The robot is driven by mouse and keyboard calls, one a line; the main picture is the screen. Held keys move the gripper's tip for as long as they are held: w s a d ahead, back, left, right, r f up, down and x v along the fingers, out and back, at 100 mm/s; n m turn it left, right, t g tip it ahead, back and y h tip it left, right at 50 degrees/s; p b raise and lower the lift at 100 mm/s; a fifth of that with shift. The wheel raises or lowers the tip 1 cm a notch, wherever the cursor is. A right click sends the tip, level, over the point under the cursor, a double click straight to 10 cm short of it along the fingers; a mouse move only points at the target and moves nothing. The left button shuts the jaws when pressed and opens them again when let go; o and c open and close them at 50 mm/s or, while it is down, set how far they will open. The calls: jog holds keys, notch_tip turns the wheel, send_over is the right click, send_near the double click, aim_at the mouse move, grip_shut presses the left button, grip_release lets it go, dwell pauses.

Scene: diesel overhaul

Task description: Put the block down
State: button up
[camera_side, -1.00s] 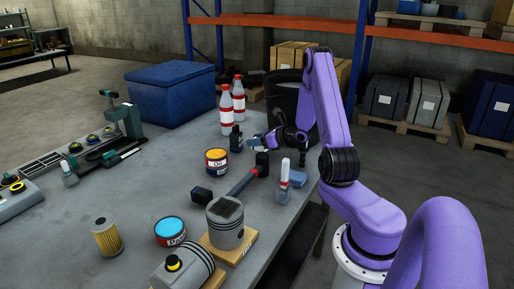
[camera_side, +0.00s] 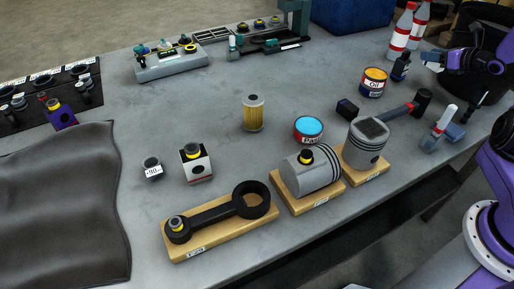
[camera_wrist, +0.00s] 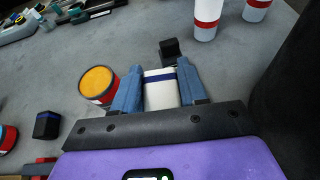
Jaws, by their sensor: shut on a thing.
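My gripper (camera_wrist: 158,92) is shut on a pale block with a dark blue stripe (camera_wrist: 160,94), seen between its two blue fingers in the wrist view. In the side view my gripper (camera_side: 433,61) is at the right, over the far right part of the grey table (camera_side: 225,105). The block is too small there to make out clearly. I cannot tell whether it touches the table. A small dark bottle (camera_side: 401,69) stands just left of my gripper. A black piece (camera_wrist: 170,50) shows just beyond the fingers in the wrist view.
Red-and-white bottles (camera_side: 402,34) stand behind. Pistons (camera_side: 366,146) and a connecting rod (camera_side: 222,214) lie on wooden boards.

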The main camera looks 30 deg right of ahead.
jog(key=r, duration=0.3)
jog(key=shift+w+a+r, duration=0.15)
jog(key=shift+a+r, duration=0.05)
jog(key=shift+r, duration=0.1)
jog(key=w+a+n+g+y, duration=0.1)
jog(key=w+a+n+y, duration=0.25)
jog(key=a, duration=0.75)
jog(key=w+a+n+g+y, duration=0.1)
jog(key=w+a+n+y, duration=0.25)
jog(key=a, duration=0.75)
jog(key=w+a+n+g+y, duration=0.1)
jog(key=w+a+n+y, duration=0.3)
jog(key=a, duration=0.7)
jog(key=n+g+y, duration=0.3)
jog(key=n+g, duration=0.5)
jog(key=g, duration=0.2)
send_over(234, 163)
notch_tip(234, 163, down, 15)
jog(key=shift+f, duration=0.15)
jog(key=shift+f, duration=0.15)
